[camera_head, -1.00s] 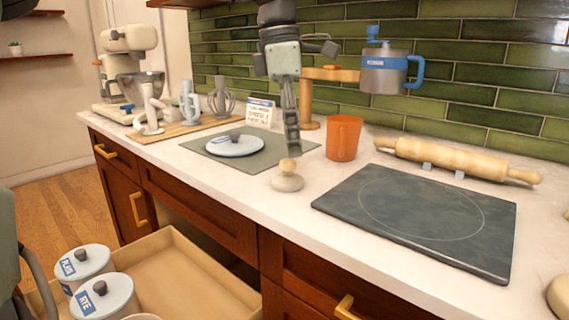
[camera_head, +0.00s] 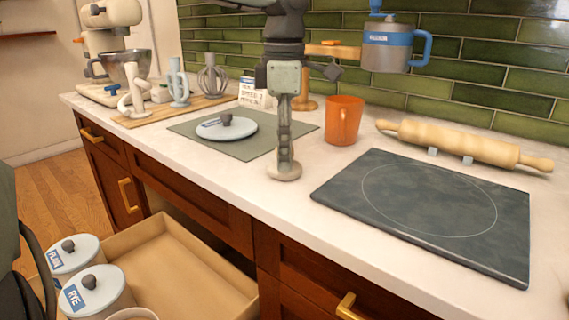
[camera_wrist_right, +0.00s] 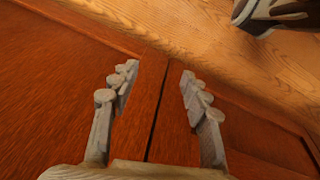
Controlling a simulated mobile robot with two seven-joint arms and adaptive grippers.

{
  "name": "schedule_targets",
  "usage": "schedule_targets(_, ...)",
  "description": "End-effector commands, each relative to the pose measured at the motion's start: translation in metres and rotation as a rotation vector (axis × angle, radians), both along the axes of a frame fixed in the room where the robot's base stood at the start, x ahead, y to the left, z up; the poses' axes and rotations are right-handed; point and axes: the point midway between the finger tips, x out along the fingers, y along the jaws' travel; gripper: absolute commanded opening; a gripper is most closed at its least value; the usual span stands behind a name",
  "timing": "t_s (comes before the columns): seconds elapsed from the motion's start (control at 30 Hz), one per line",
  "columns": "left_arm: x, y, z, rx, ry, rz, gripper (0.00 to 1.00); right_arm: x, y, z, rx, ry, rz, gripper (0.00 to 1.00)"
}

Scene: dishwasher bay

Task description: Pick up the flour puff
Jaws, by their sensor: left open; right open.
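The flour puff (camera_head: 284,174), a small pale cream round pad, sits on the white counter beside the dark slab. Its knob is hidden behind my left gripper (camera_head: 284,157), which points straight down with its fingers at the puff's top. The gripper is open and seen edge-on; whether the fingers touch the puff I cannot tell. In the right wrist view my right gripper (camera_wrist_right: 156,88) is open and empty, its two fingers wide apart in front of red-brown wooden cabinet fronts.
The dark slab (camera_head: 420,212) lies right of the puff, with a rolling pin (camera_head: 462,145) behind it. An orange mug (camera_head: 343,121) stands behind the puff. Below, an open drawer (camera_head: 190,262) holds lidded canisters (camera_head: 97,292).

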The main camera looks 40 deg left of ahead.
Motion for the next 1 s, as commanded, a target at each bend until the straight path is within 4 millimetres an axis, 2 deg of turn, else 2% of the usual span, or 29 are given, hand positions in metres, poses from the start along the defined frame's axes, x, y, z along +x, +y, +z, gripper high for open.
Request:
schedule_targets(0.23,0.0002,0.0000,-0.0027,0.000,-0.001,0.000,0.53,0.0036,0.0011,0.0009,0.000,-0.008,0.003,0.47)
schedule_targets(0.27,0.0002,0.0000,-0.0026,0.000,-0.001,0.000,0.50,0.0041,0.0011,0.0014,0.001,-0.009,0.003,0.47)
schedule_targets(0.67,0.0004,0.0000,-0.0022,0.000,-0.001,0.000,0.01,0.0050,0.0016,0.0025,0.000,-0.009,0.004,0.47)
schedule_targets(1.0,0.0006,0.0000,0.0014,0.000,-0.003,0.000,0.00,0.0046,0.0018,0.0022,0.000,-0.007,0.004,0.47)
